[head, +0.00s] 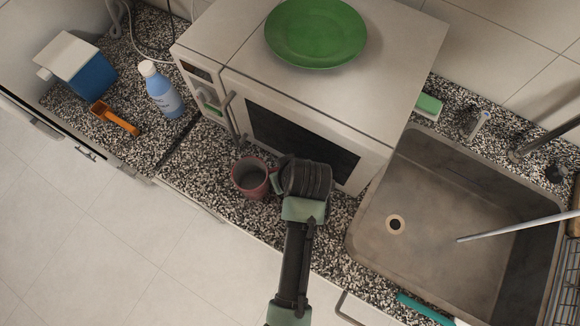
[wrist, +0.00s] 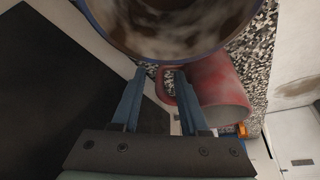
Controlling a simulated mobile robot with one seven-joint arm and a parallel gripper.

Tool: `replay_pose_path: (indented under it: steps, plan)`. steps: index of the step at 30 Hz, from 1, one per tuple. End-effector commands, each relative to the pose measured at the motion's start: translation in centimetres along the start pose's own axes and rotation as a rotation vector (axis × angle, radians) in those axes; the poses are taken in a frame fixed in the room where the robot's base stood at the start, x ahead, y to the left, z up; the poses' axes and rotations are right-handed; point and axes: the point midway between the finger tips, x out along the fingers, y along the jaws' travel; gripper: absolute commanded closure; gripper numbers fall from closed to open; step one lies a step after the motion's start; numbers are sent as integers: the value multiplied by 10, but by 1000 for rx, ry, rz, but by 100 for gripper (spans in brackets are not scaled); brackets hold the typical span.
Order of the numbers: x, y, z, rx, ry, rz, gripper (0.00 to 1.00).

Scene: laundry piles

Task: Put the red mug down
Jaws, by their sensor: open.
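The red mug (head: 250,177) stands upright on the speckled counter, in front of the oven and near the counter's front edge. Its opening faces up. In the wrist view the red mug (wrist: 218,94) is right of the fingers, and its handle shows between or just beyond the fingertips. My gripper (wrist: 159,76) is open, with its two fingers apart at the handle. I cannot tell whether either finger touches it.
The oven (head: 235,42), with a green plate (head: 316,32) on top, is close behind. The sink (head: 440,190) is at right. A blue bottle (head: 162,92) and orange scoop (head: 115,117) are at left. A blurred round shape (wrist: 165,25) crosses the wrist view's top; I cannot identify it.

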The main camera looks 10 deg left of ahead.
Motion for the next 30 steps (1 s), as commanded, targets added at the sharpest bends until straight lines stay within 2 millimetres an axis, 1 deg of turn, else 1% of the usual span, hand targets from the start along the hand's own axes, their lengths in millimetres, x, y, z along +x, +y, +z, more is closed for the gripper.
replay_pose_path:
  steps: [3, 9, 12, 15, 21, 30]
  plan:
    - [-24, 1, 0, 1, 4, 3, 56]
    - [-63, 1, 0, 1, 4, 3, 56]
    - [-79, 1, 0, 1, 2, 2, 56]
    - [-89, 1, 0, 1, 2, 2, 56]
    - [-97, 0, 0, 1, 0, 0, 56]
    - [-97, 0, 0, 1, 0, 0, 56]
